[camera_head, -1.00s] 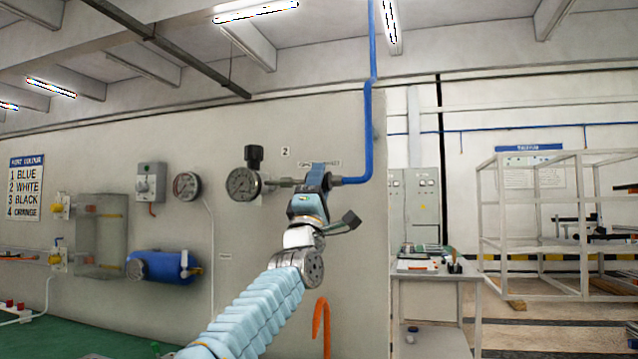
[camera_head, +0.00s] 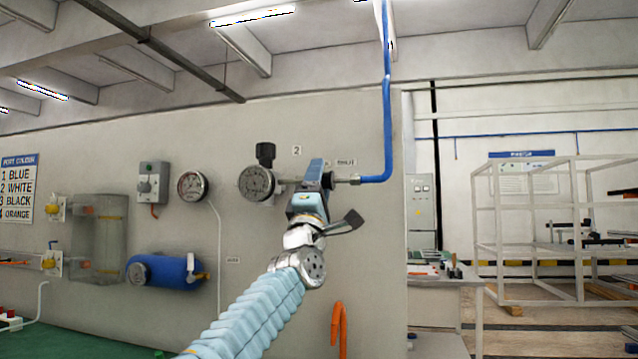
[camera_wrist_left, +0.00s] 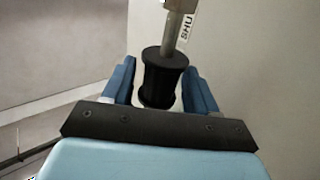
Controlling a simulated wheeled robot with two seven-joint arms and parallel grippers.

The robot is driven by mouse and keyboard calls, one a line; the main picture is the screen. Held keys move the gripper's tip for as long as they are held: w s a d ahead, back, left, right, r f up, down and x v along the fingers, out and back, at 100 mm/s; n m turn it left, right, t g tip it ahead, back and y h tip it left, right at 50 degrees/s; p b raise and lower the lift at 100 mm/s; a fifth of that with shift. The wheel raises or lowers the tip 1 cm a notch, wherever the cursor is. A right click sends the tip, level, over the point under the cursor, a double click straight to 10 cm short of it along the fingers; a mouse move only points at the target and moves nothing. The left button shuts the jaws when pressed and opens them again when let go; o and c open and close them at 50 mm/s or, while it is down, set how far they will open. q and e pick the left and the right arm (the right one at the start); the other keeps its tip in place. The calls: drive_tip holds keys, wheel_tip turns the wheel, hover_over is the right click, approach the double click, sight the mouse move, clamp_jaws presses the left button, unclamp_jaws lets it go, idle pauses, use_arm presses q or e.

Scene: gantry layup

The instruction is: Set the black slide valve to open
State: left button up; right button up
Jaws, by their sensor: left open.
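The black slide valve (camera_wrist_left: 161,78) shows in the left wrist view as a black spool-shaped sleeve with flared ends on a metal pipe. My left gripper (camera_wrist_left: 160,88) is open, with one blue finger on each side of the sleeve; I cannot tell whether they touch it. In the head view my left gripper (camera_head: 318,175) is at the metal pipe between the round gauge and the blue pipe, and it hides the sleeve. A label reading "SHUT" (camera_head: 346,162) is on the wall to its right, partly visible in the wrist view (camera_wrist_left: 186,27). My right gripper is not in view.
A round gauge (camera_head: 257,183) with a black knob above is left of the gripper. A blue pipe (camera_head: 387,110) rises at the right. An orange hook-shaped piece (camera_head: 339,325) is below. A blue tank (camera_head: 165,270) and another gauge (camera_head: 192,186) are farther left.

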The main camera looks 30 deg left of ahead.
use_arm(q)
drive_tip(key=shift+s+f+b, duration=0.2)
drive_tip(key=shift+f+b, duration=0.25)
drive_tip(key=shift+b, duration=0.05)
drive_tip(key=b+v, duration=0.8)
drive_tip(key=v, duration=0.5)
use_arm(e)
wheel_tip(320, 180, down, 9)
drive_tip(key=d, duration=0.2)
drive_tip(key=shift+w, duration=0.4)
use_arm(q)
drive_tip(key=shift+r, duration=0.1)
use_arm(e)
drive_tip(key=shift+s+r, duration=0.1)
